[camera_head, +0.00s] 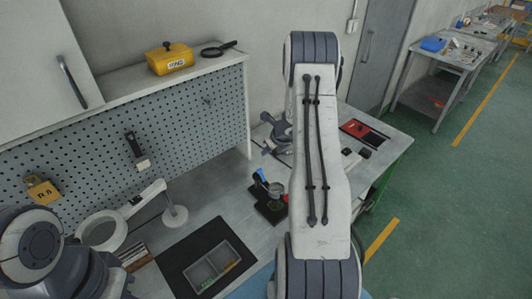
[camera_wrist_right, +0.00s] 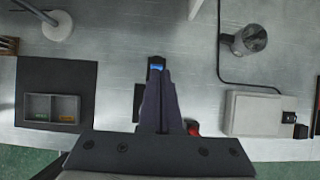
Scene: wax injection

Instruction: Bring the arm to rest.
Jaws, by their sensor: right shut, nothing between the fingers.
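My right arm (camera_head: 320,170) rises through the middle of the head view, and its bend stands high in front of the back wall. Its far part is hidden behind the near link. My right gripper (camera_head: 262,178) shows partly to the left of the arm, with a blue tip, over the workbench. In the right wrist view, the gripper (camera_wrist_right: 157,68) has its dark fingers together, with nothing between them. It points toward the back of the bench. Part of my left arm (camera_head: 40,250) is at the lower left; its gripper is not in view.
A two-part grey tray (camera_head: 212,268) lies on a dark mat left of the right gripper. A white magnifier lamp (camera_head: 103,231) stands beyond it. In the right wrist view, a metal pot (camera_wrist_right: 247,40) and a pale box (camera_wrist_right: 255,115) are to the right. A pegboard (camera_head: 190,115) borders the bench.

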